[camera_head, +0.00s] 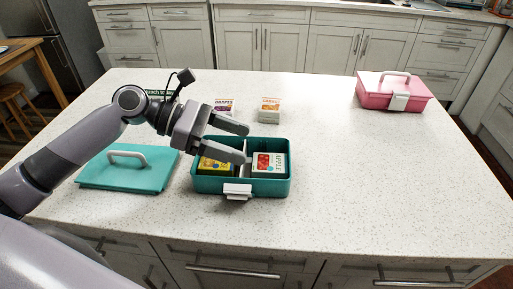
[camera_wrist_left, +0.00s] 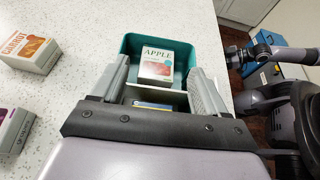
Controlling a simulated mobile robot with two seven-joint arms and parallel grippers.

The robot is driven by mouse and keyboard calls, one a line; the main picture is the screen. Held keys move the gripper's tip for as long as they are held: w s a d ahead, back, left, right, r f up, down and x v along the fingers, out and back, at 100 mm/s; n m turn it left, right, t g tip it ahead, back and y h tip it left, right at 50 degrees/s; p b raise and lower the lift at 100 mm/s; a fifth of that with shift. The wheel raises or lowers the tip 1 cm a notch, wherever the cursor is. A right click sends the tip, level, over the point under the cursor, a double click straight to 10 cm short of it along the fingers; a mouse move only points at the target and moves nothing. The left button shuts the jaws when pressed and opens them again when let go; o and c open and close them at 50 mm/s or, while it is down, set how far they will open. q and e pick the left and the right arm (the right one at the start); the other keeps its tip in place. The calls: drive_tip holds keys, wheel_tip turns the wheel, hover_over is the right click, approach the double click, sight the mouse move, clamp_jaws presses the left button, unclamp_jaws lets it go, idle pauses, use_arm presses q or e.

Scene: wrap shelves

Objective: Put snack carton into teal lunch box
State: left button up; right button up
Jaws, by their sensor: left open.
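The teal lunch box (camera_head: 268,189) stands open on the counter, split by a light divider; its rim also shows in the left wrist view (camera_wrist_left: 131,43). An apple snack carton (camera_head: 268,163) lies face up in its right compartment, and shows clearly in the left wrist view (camera_wrist_left: 157,62). A yellow carton (camera_head: 214,165) is in the left compartment, partly hidden by my gripper. My left gripper (camera_head: 245,144) is open over the box; in the left wrist view its fingers (camera_wrist_left: 160,72) stand apart on either side of the apple carton, holding nothing. My right gripper is not seen.
A grapes carton (camera_head: 224,105) and a carrot carton (camera_head: 270,109) stand behind the box. The teal lid (camera_head: 125,172) with a white handle lies to its left. A closed pink lunch box (camera_head: 385,93) is at the back right. The counter's right side is clear.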

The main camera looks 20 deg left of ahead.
use_arm(q)
drive_tip(key=shift+v, duration=2.6)
